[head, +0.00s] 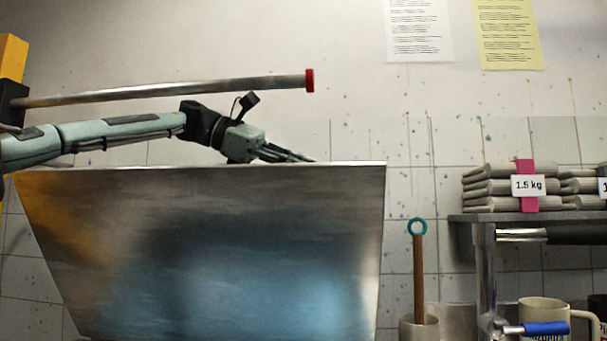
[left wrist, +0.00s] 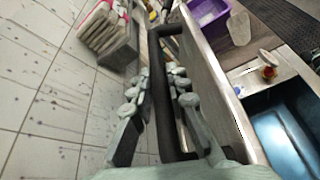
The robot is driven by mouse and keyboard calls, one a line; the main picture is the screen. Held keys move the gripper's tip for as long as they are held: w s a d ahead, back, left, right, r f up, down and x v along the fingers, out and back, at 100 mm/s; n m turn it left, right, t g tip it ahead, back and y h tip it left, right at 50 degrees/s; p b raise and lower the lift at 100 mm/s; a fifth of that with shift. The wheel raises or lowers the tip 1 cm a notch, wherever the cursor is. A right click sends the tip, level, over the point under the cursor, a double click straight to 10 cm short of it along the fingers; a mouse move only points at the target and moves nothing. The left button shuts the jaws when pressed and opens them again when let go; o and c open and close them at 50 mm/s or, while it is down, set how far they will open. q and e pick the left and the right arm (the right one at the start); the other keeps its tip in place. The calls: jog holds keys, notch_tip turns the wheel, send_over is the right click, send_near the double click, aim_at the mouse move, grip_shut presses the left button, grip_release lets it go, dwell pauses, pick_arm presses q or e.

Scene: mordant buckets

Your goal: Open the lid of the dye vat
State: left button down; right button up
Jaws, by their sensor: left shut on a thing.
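The dye vat's lid (head: 210,240) is a large brushed steel panel, raised and standing steeply in the head view. Its face shows a blue sheen. My left gripper (head: 288,153) is at the lid's top edge, partly behind it. In the left wrist view, my left gripper (left wrist: 158,95) is shut on the lid's black bar handle (left wrist: 168,125), with a finger on either side. The lid (left wrist: 212,75) shows there as a grey panel beside the handle. The vat (left wrist: 285,130) with blue inside is at the lower right of that view. My right gripper is in neither view.
A steel rod with a red end (head: 309,79) extends above my left arm. A shelf (head: 462,217) at right holds grey bundles (head: 490,187) labelled 1.5 kg. Below are a mug (head: 545,312) and a wooden stick (head: 418,275) in a pot. A purple bin (left wrist: 207,12) shows in the wrist view.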

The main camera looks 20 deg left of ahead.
pick_arm(q)
jog(key=shift+n, duration=0.6)
jog(key=w, duration=0.1)
jog(key=w+r, duration=0.1)
jog(key=w+a, duration=0.1)
jog(key=w, duration=0.1)
jog(key=shift+r, duration=0.25)
jog(key=shift+s, duration=0.1)
jog(key=c, duration=1.5)
grip_release()
jog(key=shift+d, duration=0.1)
jog(key=shift+f, duration=0.1)
jog(key=shift+a, duration=0.2)
jog(key=v, duration=0.7)
jog(key=shift+a, duration=0.1)
